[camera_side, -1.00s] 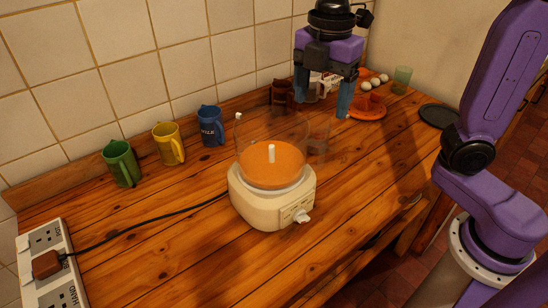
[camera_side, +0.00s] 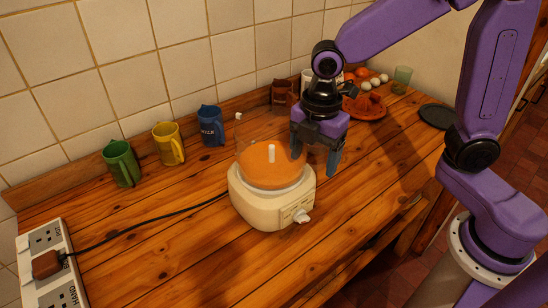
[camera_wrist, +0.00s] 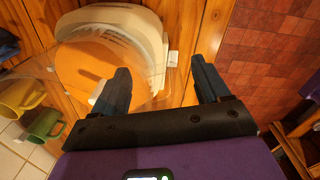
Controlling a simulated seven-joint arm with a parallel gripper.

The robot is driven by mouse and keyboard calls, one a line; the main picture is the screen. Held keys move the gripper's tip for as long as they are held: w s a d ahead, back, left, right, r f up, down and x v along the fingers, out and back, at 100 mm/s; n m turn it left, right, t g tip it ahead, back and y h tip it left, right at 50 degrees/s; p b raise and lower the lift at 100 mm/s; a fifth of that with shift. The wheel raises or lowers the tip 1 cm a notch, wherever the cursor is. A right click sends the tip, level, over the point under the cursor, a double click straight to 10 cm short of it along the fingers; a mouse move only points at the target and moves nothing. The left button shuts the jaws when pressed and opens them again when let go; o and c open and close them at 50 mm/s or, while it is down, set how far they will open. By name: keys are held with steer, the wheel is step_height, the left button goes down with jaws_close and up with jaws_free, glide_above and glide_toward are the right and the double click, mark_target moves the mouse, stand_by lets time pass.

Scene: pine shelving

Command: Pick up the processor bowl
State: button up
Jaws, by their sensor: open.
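The processor bowl (camera_side: 254,134) is a clear bowl with orange contents. It stands upright on the cream processor base (camera_side: 262,204), and a white stem shows in its middle. My gripper (camera_side: 317,164) is open, pointing down at the bowl's right side. In the wrist view my two dark fingers (camera_wrist: 162,90) are spread apart. The left finger overlaps the orange-filled bowl (camera_wrist: 90,72), and the right finger is over bare wood outside it. I cannot tell whether a finger touches the bowl wall. The bowl's handle is not clearly visible; my gripper may hide it.
Green (camera_side: 122,163), yellow (camera_side: 168,144) and blue (camera_side: 211,126) mugs stand along the tiled wall. An orange plate (camera_side: 372,113), white eggs and a green glass (camera_side: 402,80) are at the back right. A black cord runs to the socket strip (camera_side: 47,268). The front wood is clear.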

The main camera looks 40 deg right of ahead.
steer(key=shift+f, duration=0.5)
jaws_close()
steer(key=shift+s, duration=0.1)
